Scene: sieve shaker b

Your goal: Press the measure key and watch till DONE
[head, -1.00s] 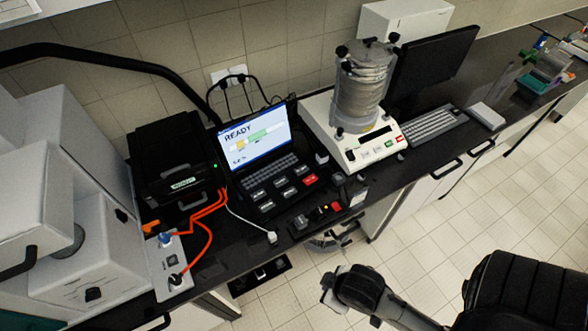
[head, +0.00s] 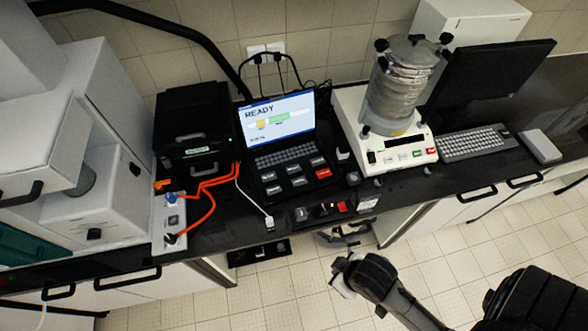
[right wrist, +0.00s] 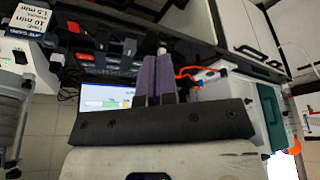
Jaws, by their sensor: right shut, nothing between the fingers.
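A black laptop-like unit stands on the dark bench, its screen (head: 278,122) reading READY above a yellow and green bar. Below its keyboard is a block of several grey keys (head: 297,181) and one red key (head: 323,173); their labels are too small to read. My right gripper (head: 344,277) is in front of the bench edge, apart from the keys. In the right wrist view its two purple-padded fingers (right wrist: 157,62) are shut together and empty, with the lit screen (right wrist: 108,97) and keys beyond them. My left gripper is not in view.
A sieve shaker (head: 398,95) with a white base stands right of the laptop, beside a monitor (head: 490,85) and keyboard (head: 475,143). A black printer-like box (head: 190,130) and orange cables (head: 205,190) are at left. A small control panel (head: 322,211) sits at the bench's front edge.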

